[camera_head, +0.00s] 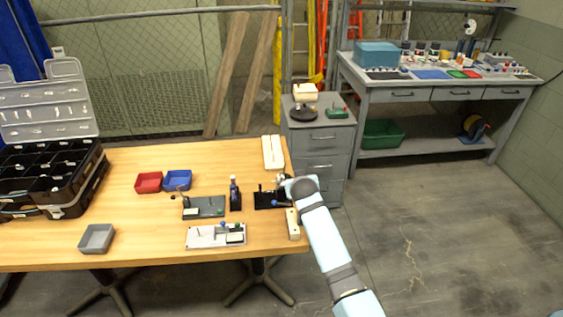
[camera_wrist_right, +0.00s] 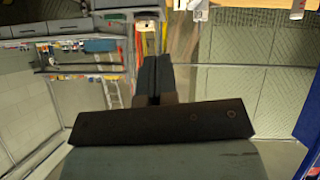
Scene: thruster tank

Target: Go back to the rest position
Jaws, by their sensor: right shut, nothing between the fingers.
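My right arm reaches in from the lower right of the head view. Its gripper (camera_head: 282,184) is over the right end of the wooden table (camera_head: 130,220), close to a black fixture (camera_head: 266,200); I cannot tell whether it touches it. In the right wrist view the two dark fingers (camera_wrist_right: 152,76) are together, with nothing between them. My left arm and gripper are not in view.
The table holds red (camera_head: 148,182), blue (camera_head: 178,180) and grey (camera_head: 97,238) bins, a black organizer (camera_head: 75,185), and fixtures (camera_head: 216,236). A drawer cabinet (camera_head: 322,150) stands behind the gripper. Floor (camera_head: 440,220) right of the arm is clear.

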